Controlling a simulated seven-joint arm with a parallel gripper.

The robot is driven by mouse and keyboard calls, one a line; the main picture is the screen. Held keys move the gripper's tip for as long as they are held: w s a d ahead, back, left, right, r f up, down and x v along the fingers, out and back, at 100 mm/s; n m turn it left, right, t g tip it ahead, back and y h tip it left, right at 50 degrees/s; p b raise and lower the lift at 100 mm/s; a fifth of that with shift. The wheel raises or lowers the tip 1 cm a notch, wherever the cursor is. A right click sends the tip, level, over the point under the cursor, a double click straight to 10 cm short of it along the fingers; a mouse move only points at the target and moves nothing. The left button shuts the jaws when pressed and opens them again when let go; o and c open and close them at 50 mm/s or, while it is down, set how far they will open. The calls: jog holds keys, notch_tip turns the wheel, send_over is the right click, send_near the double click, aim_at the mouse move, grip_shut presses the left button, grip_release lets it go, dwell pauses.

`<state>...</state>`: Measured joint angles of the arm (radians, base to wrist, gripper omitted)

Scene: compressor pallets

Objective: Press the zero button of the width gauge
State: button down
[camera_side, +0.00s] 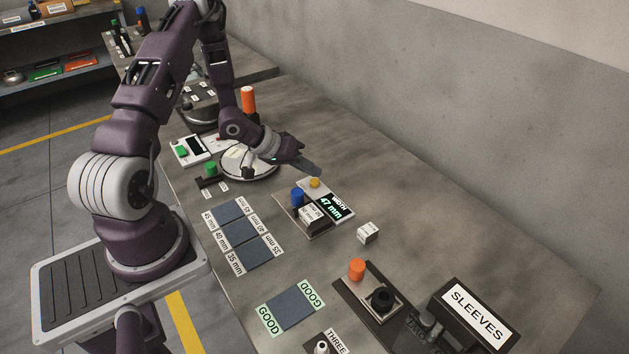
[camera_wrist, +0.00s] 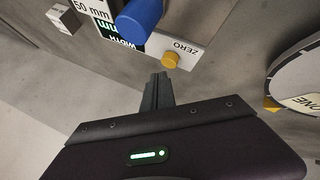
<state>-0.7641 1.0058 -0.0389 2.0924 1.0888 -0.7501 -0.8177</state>
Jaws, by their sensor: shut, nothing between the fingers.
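The width gauge (camera_side: 340,214) is a white panel on the bench with a dark display reading "47 mm". Its zero button (camera_side: 314,183) is a small yellow knob at the panel's far end. In the wrist view the yellow button (camera_wrist: 171,60) sits beside the word "ZERO". A blue knob (camera_side: 297,197) stands beside the panel, and a block marked 50 mm (camera_side: 313,214) is next to it. My gripper (camera_side: 317,172) is shut and empty, close to the button in the side view. In the wrist view its fingertips (camera_wrist: 158,76) are just short of the button, apart from it in the picture.
A small white block (camera_side: 368,233) lies right of the gauge. A round white dial (camera_side: 238,168) stands left of it. Labelled dark pads (camera_side: 239,231) lie in front. A box marked SLEEVES (camera_side: 472,306) and an orange knob (camera_side: 357,267) are at the right. The bench behind the gauge is clear.

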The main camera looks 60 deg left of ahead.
aim_at(311, 182)
jog(key=shift+f, duration=0.35)
jog(key=shift+f, duration=0.5)
dwell(0.6)
jog(key=shift+r, duration=0.9)
jog(key=shift+r, duration=0.1)
jog(key=shift+r, duration=2.45)
